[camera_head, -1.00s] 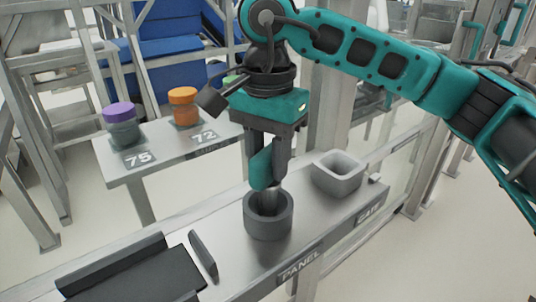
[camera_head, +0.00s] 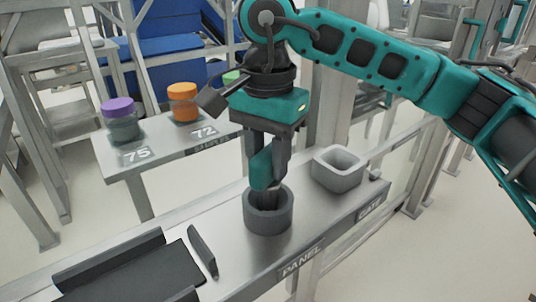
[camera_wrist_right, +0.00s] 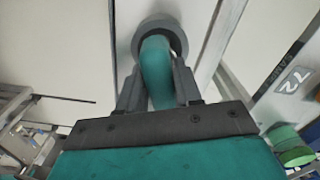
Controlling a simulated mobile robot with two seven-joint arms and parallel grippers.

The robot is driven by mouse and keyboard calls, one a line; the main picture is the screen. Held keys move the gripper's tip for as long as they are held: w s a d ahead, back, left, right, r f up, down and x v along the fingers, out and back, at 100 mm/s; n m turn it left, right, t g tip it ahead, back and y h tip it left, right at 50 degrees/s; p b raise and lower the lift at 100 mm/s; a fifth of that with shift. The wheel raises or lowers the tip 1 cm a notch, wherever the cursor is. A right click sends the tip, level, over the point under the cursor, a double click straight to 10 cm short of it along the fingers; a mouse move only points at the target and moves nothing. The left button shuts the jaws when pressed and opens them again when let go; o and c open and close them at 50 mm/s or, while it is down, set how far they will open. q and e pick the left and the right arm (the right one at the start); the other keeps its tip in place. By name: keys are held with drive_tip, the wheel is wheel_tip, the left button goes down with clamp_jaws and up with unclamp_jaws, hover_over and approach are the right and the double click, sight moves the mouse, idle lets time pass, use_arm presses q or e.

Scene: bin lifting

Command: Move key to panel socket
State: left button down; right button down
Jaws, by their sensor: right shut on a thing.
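My right gripper (camera_head: 267,172) points straight down over the panel table. It is shut on the key, whose teal part (camera_head: 260,170) shows between the dark fingers. The round dark grey socket (camera_head: 268,219) stands upright on the table marked PANEL, directly below. The key's lower end is inside the socket's opening, hidden by the rim. In the right wrist view the teal key (camera_wrist_right: 157,72) runs from between the fingers into the grey socket ring (camera_wrist_right: 178,32). I cannot tell how deep it sits. My left gripper is not in view.
A second table (camera_head: 165,150) holds purple-lidded (camera_head: 121,120) and orange-lidded (camera_head: 183,103) jars.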

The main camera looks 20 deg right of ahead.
drive_tip(key=shift+f+b, duration=0.8)
drive_tip(key=shift+f, duration=0.3)
idle(0.3)
drive_tip(key=shift+c, duration=0.6)
unclamp_jaws()
